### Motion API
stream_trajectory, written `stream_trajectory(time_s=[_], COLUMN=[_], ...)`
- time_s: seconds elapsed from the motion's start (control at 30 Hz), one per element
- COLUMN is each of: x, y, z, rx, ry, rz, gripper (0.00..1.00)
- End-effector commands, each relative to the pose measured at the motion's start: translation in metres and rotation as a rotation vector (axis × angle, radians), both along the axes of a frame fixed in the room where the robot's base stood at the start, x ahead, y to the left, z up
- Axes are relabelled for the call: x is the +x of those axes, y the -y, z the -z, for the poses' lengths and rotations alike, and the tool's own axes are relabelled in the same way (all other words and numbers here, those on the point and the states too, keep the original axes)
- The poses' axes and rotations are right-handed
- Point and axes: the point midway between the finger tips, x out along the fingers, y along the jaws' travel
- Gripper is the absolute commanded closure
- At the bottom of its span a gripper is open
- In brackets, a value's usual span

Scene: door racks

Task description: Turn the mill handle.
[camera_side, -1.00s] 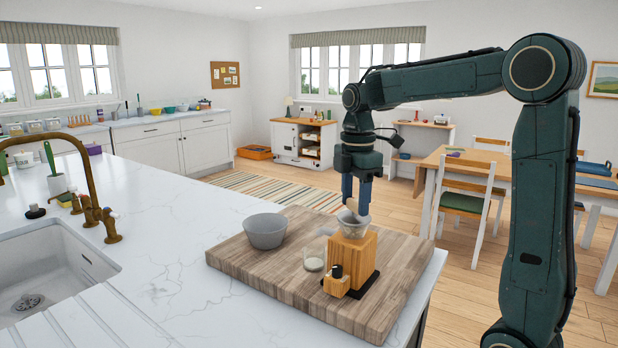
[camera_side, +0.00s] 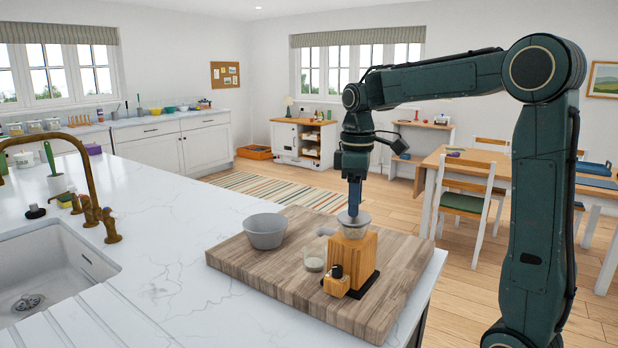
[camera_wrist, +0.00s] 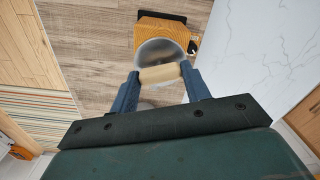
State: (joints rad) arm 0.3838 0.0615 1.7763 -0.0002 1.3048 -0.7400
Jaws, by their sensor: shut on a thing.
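The mill has a wooden body (camera_side: 354,258) standing on a dark base on the cutting board (camera_side: 250,270), with a round grey hopper (camera_side: 353,231) on top. My gripper (camera_side: 353,213) points straight down over the hopper. In the wrist view, my gripper (camera_wrist: 160,80) has its two blue fingers shut on the ends of a pale wooden handle grip (camera_wrist: 160,74). The grip lies at the near edge of the round hopper (camera_wrist: 160,52), with the wooden body (camera_wrist: 158,27) beyond. The crank arm cannot be made out.
A grey bowl (camera_side: 265,231) and a small glass jar (camera_side: 314,259) stand on the board left of the mill. A small wooden piece with a black knob (camera_side: 337,272) is at the mill's front.

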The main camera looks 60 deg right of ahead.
Motion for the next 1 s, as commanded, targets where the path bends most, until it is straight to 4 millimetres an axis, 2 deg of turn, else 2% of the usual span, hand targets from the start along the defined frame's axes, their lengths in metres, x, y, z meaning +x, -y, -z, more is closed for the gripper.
stream_trajectory(time_s=[1.0], x=[0.0006], y=[0.0003], z=[-0.0014], rx=[0.000], ry=[0.005], rz=[0.966], gripper=[0.76])
